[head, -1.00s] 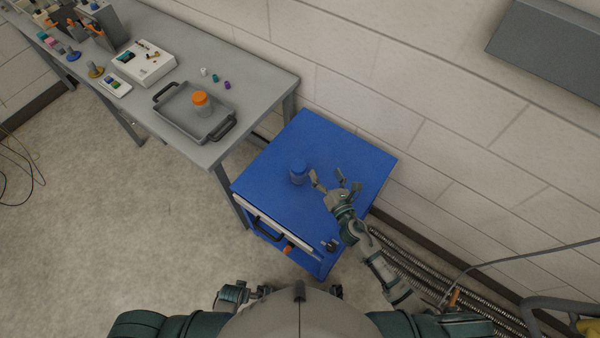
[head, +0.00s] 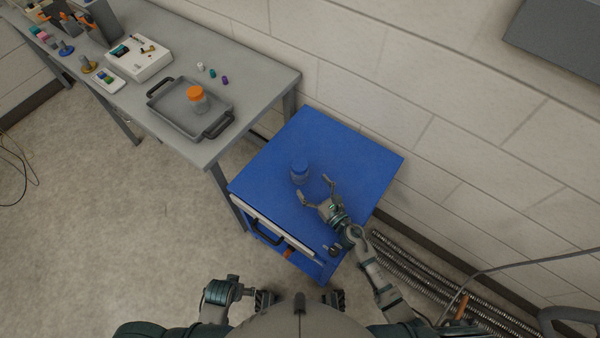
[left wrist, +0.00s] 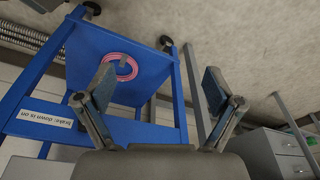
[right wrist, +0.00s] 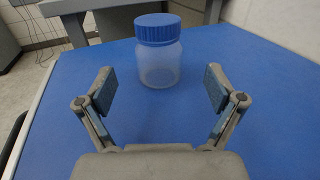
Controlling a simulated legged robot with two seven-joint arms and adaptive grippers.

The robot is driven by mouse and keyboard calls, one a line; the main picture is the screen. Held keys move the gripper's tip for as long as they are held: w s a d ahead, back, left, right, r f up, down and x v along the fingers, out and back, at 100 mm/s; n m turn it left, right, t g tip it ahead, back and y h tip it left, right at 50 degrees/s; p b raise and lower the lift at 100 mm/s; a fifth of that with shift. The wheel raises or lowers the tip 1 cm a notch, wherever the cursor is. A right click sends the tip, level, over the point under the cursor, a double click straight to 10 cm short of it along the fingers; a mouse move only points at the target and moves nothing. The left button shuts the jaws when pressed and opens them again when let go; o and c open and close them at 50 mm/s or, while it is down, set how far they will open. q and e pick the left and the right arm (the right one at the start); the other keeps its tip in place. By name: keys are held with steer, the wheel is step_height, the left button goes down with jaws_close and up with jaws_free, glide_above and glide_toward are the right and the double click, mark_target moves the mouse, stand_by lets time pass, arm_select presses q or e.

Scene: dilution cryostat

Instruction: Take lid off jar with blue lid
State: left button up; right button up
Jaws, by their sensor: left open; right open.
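The jar with the blue lid (head: 300,173) stands upright on the blue cart top (head: 345,150). It has a clear, frosted body, and the lid is on it. In the right wrist view the jar (right wrist: 158,62) stands ahead of my right gripper (right wrist: 160,88), centred between the open fingers but beyond their tips. In the head view my right gripper (head: 316,190) is open and empty, just to the lower right of the jar, not visibly touching it. My left gripper (left wrist: 157,85) is open and empty, low in front of the cart's blue frame.
A grey table (head: 255,82) at the left bears a grey tray (head: 165,115) with an orange-lidded jar (head: 196,97) and a white device (head: 140,60). A wall runs behind the cart. Corrugated hoses (head: 430,280) lie at right. The cart top around the jar is clear.

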mark_target(305, 177)
steer(key=shift+w+a, duration=0.3)
steer(key=shift+w, duration=0.1)
steer(key=x, duration=0.5)
steer(key=shift+w+a, duration=0.2)
steer(key=shift+a, duration=0.05)
steer(key=shift+w+a, duration=0.3)
steer(key=shift+w, duration=0.15)
steer(key=c, duration=1.4)
arm_select(q)
steer(key=shift+a+r, duration=0.1)
steer(key=shift+r, duration=0.45)
arm_select(e)
steer(key=shift+o, duration=0.2)
steer(key=shift+r, duration=0.1)
